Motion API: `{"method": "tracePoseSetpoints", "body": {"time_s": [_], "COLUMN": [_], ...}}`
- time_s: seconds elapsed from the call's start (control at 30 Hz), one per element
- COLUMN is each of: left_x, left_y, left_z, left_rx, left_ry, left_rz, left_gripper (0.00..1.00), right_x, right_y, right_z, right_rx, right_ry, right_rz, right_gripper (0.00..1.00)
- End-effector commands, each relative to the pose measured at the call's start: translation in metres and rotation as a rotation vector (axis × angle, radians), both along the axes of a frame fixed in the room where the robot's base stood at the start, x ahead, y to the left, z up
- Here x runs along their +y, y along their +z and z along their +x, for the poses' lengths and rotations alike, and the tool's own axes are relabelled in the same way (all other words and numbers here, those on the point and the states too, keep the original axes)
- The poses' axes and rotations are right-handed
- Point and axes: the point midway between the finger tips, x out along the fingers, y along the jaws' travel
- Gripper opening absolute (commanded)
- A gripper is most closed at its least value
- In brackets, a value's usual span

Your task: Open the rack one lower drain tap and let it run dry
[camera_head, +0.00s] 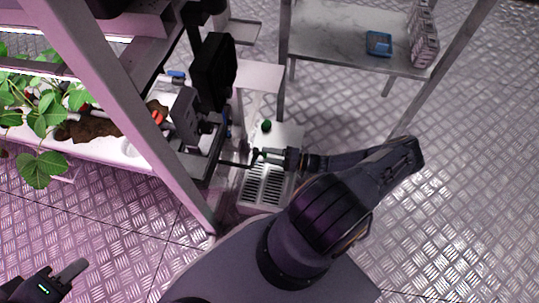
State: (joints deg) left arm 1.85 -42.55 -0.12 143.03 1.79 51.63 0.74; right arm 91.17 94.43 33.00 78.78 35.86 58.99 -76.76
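Rack one's frame post (125,115) slopes down across the left of the head view. Small dark fittings (207,143) are at its right side, low down; I cannot tell which part is the lower drain tap. My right gripper (257,156) points left toward these fittings, above a pale slotted box (250,203). A thin dark bar lies at its fingertips; I cannot tell whether they touch it or hold it. My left gripper (63,279) is at the bottom left, away from the rack, with one finger clearly visible. No running water is visible.
Leafy plants (38,115) grow in a white trough on the left. A black panel (214,72) stands above the fittings. A small green round thing (266,126) is behind my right gripper. A table (335,45) holds a blue tray (378,43). The patterned floor at right is clear.

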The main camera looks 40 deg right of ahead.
Motion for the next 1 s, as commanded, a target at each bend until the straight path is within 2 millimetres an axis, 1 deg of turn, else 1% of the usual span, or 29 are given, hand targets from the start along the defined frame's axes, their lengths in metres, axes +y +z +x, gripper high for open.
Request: {"method": "tracePoseSetpoints", "body": {"time_s": [0.03, 0.07, 0.1, 0.33, 0.43, 0.8, 0.9, 1.0], "left_x": [0.000, 0.000, 0.000, 0.000, 0.000, 0.000, 0.000, 0.000], "left_y": [0.000, 0.000, 0.000, 0.000, 0.002, 0.012, 0.013, 0.013], "left_z": [0.000, 0.000, 0.000, 0.000, 0.000, 0.000, 0.000, 0.000], "left_rx": [0.000, 0.000, 0.000, 0.000, 0.000, 0.000, 0.000, 0.000], "left_ry": [0.000, 0.000, 0.000, 0.000, 0.000, 0.000, 0.000, 0.000], "left_rz": [0.000, 0.000, 0.000, 0.000, 0.000, 0.000, 0.000, 0.000], "left_gripper": [0.36, 0.36, 0.36, 0.36, 0.36, 0.36, 0.36, 0.36], "right_x": [0.000, 0.000, 0.001, 0.001, -0.003, -0.040, -0.046, -0.048], "right_y": [0.000, 0.000, 0.000, 0.001, 0.002, 0.001, 0.001, 0.001], "right_z": [0.000, 0.000, 0.000, 0.001, -0.004, -0.050, -0.057, -0.061], "right_rx": [0.000, 0.000, -0.001, -0.002, -0.001, 0.000, -0.001, 0.000], "right_ry": [0.000, 0.001, 0.001, 0.001, 0.000, -0.002, 0.000, 0.000], "right_rz": [0.001, 0.001, 0.002, 0.004, 0.003, 0.001, 0.002, 0.001], "right_gripper": [0.68, 0.72, 0.73, 0.73, 0.73, 0.73, 0.73, 0.73]}}
